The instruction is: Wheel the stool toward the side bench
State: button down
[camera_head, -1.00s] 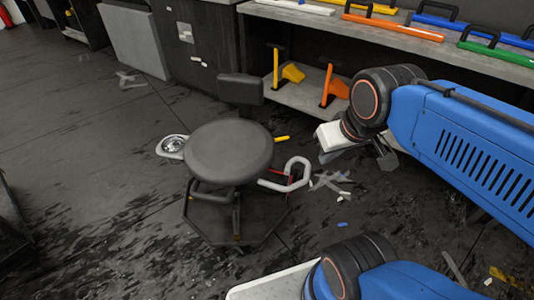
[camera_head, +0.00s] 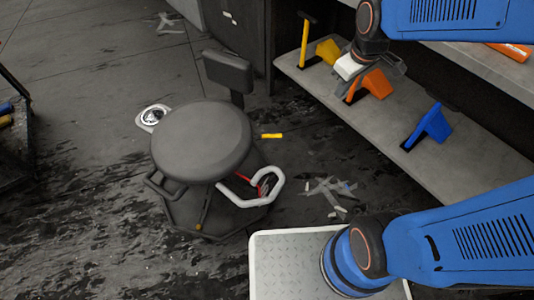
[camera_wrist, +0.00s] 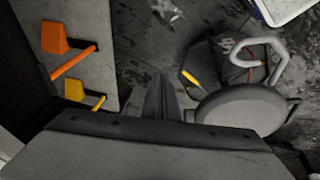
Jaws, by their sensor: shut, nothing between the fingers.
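The stool has a round black seat (camera_head: 200,140), a small backrest (camera_head: 228,70), a dark base on the floor and a white curved handle (camera_head: 270,197) at its right side. Its seat and handle also show in the wrist view (camera_wrist: 243,108). The side bench (camera_head: 450,140) runs along the right, with a grey lower shelf. My gripper (camera_head: 390,68) is shut and empty, in front of the bench in the head view and apart from the stool. Its dark fingers show at the middle of the wrist view (camera_wrist: 161,98).
Yellow (camera_head: 327,52), orange (camera_head: 372,84) and blue (camera_head: 430,126) tools stand on the lower shelf. A dark cart (camera_head: 12,150) stands at the left. Floor left of the stool is open.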

jog(key=w+a+f+n+g, duration=0.1)
jog(key=w+a+f+n, duration=0.3)
jog(key=w+f, duration=0.5)
jog(key=w+a+f+n+g, duration=0.1)
jog(key=w+a+f+n, duration=0.3)
jog(key=w+f, duration=0.55)
jog(key=a+f+n, duration=0.2)
jog(key=a+f, duration=0.2)
jog(key=f, duration=0.8)
jog(key=a+f+n, duration=0.2)
jog(key=a+f, duration=0.2)
jog(key=f, duration=0.9)
jog(key=a+f+n+g, duration=0.1)
jog(key=a+f+n, duration=0.2)
jog(key=f, duration=1)
jog(key=shift+s+a+f, duration=0.15)
jog(key=shift+s+a, duration=0.05)
jog(key=shift+a, duration=0.2)
jog(key=shift+a, duration=0.1)
